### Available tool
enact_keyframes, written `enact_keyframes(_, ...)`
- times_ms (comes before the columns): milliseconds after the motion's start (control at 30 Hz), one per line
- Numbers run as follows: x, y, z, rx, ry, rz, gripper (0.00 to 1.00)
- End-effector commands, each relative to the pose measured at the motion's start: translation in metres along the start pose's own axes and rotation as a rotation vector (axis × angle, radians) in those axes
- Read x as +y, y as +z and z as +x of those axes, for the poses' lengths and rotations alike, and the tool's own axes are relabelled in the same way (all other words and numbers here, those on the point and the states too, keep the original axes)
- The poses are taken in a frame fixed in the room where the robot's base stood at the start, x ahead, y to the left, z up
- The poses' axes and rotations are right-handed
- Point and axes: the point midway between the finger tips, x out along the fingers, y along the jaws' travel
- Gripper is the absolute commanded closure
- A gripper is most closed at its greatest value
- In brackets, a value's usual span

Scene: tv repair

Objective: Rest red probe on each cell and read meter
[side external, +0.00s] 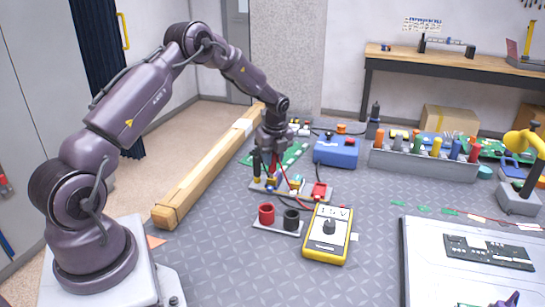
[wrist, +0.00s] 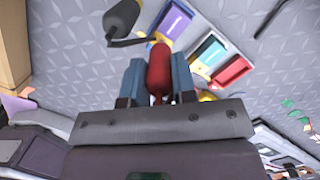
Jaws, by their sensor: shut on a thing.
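My gripper (side external: 272,160) is shut on the red probe (wrist: 159,72), which points down over the cell tray (side external: 345,193). In the wrist view the fingers close on both sides of its red handle. Whether the tip touches a cell is hidden. The black probe (wrist: 122,18) stands at the row's end; it also shows in the side view (side external: 257,164). The yellow meter (side external: 324,250) displays what looks like 1.5 V.
A red cup (side external: 266,214) and a black cup (side external: 291,219) stand on a small plate left of the meter. A blue box (side external: 336,153) and a grey tool rack (side external: 424,166) stand behind. A wooden beam (side external: 209,170) lies left. A white-edged panel (side external: 420,260) lies right.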

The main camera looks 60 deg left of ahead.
Motion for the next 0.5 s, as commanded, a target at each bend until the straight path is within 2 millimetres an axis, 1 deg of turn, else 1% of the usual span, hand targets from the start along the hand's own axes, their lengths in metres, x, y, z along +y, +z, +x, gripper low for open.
enact_keyframes(67,0.0,0.0,-0.001,0.0,0.0,0.0,0.97)
enact_keyframes(167,0.0,0.001,-0.007,-0.001,-0.002,-0.001,0.97)
enact_keyframes(500,0.0,0.006,-0.041,0.0,-0.002,0.0,0.97)
